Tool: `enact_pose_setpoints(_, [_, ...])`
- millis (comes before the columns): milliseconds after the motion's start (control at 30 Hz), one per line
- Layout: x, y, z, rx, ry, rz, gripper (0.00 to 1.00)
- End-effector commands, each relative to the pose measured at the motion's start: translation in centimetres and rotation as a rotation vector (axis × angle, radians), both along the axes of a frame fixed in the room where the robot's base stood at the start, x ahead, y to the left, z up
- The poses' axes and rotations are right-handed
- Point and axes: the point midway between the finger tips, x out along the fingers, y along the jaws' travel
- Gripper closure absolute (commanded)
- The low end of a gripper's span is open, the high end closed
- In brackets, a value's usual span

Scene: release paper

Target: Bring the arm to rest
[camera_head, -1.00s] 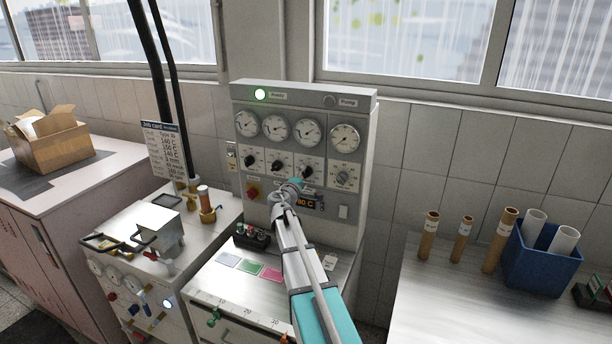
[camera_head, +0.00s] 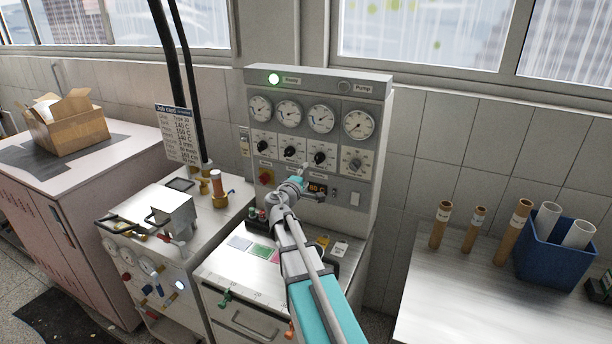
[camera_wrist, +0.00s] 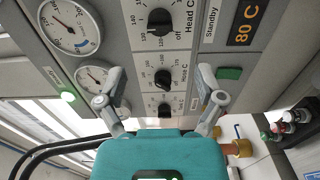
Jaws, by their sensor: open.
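My gripper (camera_wrist: 161,75) is open and empty in the wrist view, its two grey fingers spread on either side of a black knob (camera_wrist: 162,78) on the control panel. It also shows in the head view (camera_head: 303,172), at the end of my arm, in front of the panel's lower middle. The grey control panel (camera_head: 377,140) stands upright against the tiled wall. It carries several gauges, a row of knobs and a lit display (camera_head: 317,188) reading 80 C. Whether a finger touches the panel cannot be told.
A bench (camera_head: 450,300) at the right holds brown tubes and a blue bin (camera_head: 545,262) with white rolls. A metal machine (camera_head: 130,235) and a job card (camera_head: 178,135) stand left of the panel. A cardboard box (camera_head: 66,125) lies on the far-left cabinet. Coloured cards lie below my arm.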

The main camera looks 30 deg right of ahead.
Motion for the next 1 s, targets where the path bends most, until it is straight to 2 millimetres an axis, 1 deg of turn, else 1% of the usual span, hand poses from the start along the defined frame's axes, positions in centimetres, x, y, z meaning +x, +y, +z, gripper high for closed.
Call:
enact_pose_setpoints(367, [-0.2, 0.0, -0.2, 0.012, -0.002, -0.004, 0.13])
enact_pose_setpoints(467, [-0.7, 0.2, -0.6, 0.043, -0.007, -0.018, 0.13])
enact_pose_setpoints(567, [-1.6, 0.5, -1.5, 0.103, -0.015, -0.043, 0.13])
enact_pose_setpoints(667, [-2.9, 1.0, -2.9, 0.190, -0.021, -0.080, 0.13])
enact_pose_setpoints(767, [-4.4, 1.9, -4.8, 0.300, -0.024, -0.125, 0.13])
enact_pose_setpoints(867, [-6.1, 3.0, -6.9, 0.422, -0.017, -0.175, 0.13])
enact_pose_setpoints(1000, [-8.6, 5.2, -9.8, 0.593, 0.010, -0.241, 0.13])
